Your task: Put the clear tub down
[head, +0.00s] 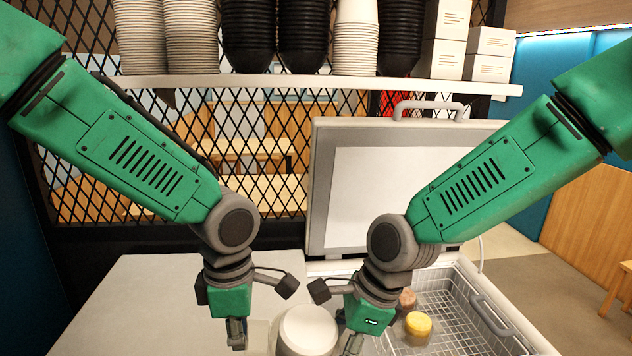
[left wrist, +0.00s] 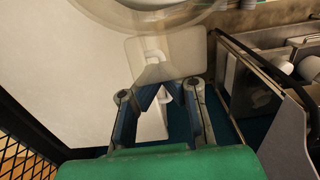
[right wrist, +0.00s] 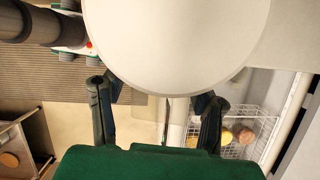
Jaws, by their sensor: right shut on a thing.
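A round tub with a pale top (head: 308,330) is between my two grippers at the bottom of the head view. Its broad pale disc (right wrist: 175,40) fills the upper middle of the right wrist view. My right gripper (head: 352,342) is shut on it, with the fingers (right wrist: 160,98) apart at its near edge. My left gripper (head: 237,335) is on the tub's left side. In the left wrist view, a see-through round rim (left wrist: 150,12) and a pale see-through block (left wrist: 165,55) lie beyond its fingertips (left wrist: 158,90). The gap between those fingers is unclear.
An open chest with a wire basket (head: 455,300) is at the right. A yellow-lidded jar (head: 418,324) and a brownish-lidded jar (head: 407,298) stand in it. The pale counter (head: 150,300) is clear at the left. Cups stand on a shelf (head: 300,84) above.

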